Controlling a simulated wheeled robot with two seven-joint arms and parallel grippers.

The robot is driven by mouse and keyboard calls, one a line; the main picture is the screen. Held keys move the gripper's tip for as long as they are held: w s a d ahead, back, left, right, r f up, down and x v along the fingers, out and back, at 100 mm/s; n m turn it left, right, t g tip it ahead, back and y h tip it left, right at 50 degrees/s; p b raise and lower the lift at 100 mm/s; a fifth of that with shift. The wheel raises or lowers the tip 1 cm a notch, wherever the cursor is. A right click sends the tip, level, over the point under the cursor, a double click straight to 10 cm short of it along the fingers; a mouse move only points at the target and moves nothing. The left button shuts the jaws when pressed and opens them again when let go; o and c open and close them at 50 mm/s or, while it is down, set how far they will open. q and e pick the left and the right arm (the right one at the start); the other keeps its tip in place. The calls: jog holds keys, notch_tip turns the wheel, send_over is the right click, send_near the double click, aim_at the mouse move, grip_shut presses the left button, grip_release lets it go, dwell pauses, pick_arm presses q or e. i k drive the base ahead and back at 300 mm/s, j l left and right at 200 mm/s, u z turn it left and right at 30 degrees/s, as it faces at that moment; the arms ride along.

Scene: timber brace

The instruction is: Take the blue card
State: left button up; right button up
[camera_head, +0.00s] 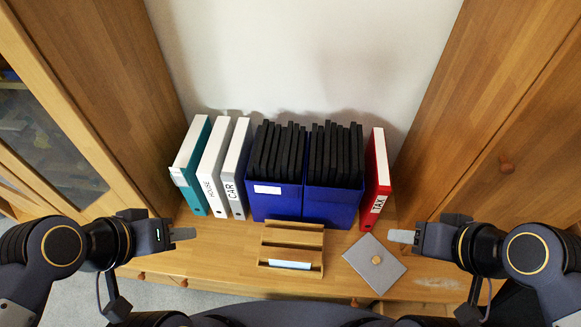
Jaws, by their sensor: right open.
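A pale card (290,265) with a light bluish tint stands in the front slot of a small wooden holder (292,232) on the wooden desk. Only a narrow strip of the card shows; the rest is hidden by the holder's front. My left gripper (184,234) is left of the holder, apart from it; its fingers overlap from this angle, so its opening does not show. My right gripper (402,237) is open and empty, right of the holder and near the grey square object. Neither gripper touches the card.
Blue boxes (333,208) of black folders stand behind the holder. Teal (190,166), white (213,167) and grey (236,168) binders are on their left, a red binder (377,180) on their right. A grey square (366,268) with a round knob lies right of the holder.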

aim_at(274, 263)
jog(key=k+j+z, duration=0.15)
jog(key=k, duration=0.25)
jog(key=j+z, duration=0.1)
jog(key=z, duration=1.05)
jog(key=k+j+z, duration=0.1)
jog(key=j+z, duration=0.2)
jog(key=z, duration=0.15)
jog(key=k+j+z, duration=0.1)
jog(key=j+z, duration=0.15)
jog(key=z, duration=0.15)
jog(key=k+j+z, duration=0.15)
jog(key=z, duration=0.3)
jog(key=k+j+z, duration=0.2)
jog(key=z, duration=0.2)
jog(key=k+j, duration=0.3)
jog(key=k, duration=0.2)
